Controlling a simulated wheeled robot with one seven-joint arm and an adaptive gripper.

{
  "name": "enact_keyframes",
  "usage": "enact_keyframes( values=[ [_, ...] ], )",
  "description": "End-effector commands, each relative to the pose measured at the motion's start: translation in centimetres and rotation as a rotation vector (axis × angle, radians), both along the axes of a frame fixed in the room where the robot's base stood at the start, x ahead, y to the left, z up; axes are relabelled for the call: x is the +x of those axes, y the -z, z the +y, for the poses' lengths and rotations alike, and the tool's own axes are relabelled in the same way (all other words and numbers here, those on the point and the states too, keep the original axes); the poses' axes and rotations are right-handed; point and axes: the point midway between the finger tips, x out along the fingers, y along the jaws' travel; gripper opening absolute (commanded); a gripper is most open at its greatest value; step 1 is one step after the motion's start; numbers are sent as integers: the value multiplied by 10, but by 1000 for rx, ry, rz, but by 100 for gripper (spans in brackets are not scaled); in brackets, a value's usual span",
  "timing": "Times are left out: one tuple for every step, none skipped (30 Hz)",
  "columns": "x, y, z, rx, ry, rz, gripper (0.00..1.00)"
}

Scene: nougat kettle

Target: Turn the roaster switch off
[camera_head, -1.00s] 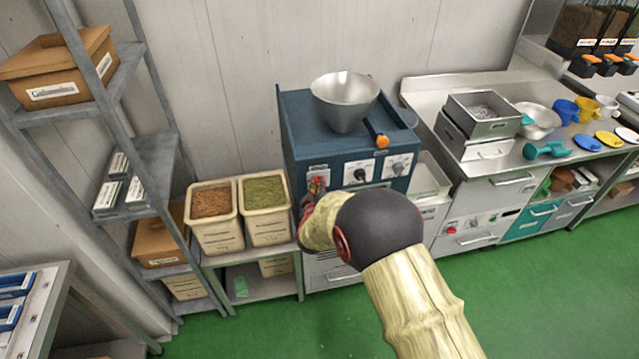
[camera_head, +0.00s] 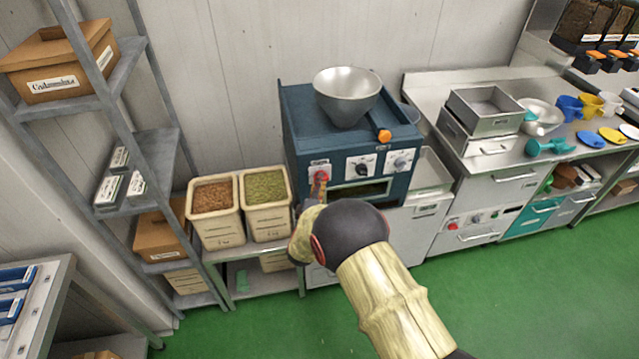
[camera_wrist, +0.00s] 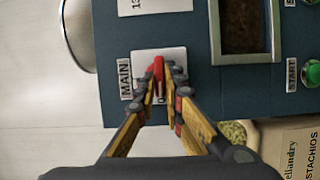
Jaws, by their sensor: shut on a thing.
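The roaster (camera_head: 345,145) is a dark blue box with a metal funnel on top. On its front left is a white plate with the red main switch (camera_head: 321,173). In the wrist view the red switch (camera_wrist: 158,68) stands on the white plate beside the label MAIN. My gripper (camera_head: 319,185) is at this switch, and in the wrist view its fingertips (camera_wrist: 160,80) are closed in on either side of the red lever. The fingers partly hide the plate's markings, so I cannot read the switch position.
Two more control plates (camera_head: 380,164) sit right of the switch, above a dark window (camera_head: 360,192). A green START button (camera_wrist: 312,73) shows in the wrist view. Bins of brown and green bits (camera_head: 240,208) stand at the left. A steel counter (camera_head: 520,85) is at the right.

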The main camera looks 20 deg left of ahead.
Motion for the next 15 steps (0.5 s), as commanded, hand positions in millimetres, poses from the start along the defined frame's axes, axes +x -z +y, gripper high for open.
enact_keyframes(
  values=[
    [0, 0, 2, -10, -4, -7, 0],
    [0, 0, 2, -15, -4, -11, 0],
    [0, 0, 2, -23, -4, -15, 0],
    [0, 0, 2, -27, -4, -17, 0],
    [0, 0, 2, -30, -4, -20, 0],
    [0, 0, 2, -34, -4, -22, 0],
    [0, 0, 2, -36, -5, -23, 0],
    [0, 0, 2, -37, -5, -24, 0],
    [0, 0, 2, -38, -5, -25, 0],
    [0, 0, 2, -38, -5, -25, 0],
    [0, 0, 2, -39, -5, -26, 0],
    [0, 0, 2, -39, -5, -26, 0],
    [0, 0, 2, -39, -5, -26, 0],
    [0, 0, 2, -39, -5, -26, 0],
    [0, 0, 2, -39, -5, -26, 0]
  ],
)
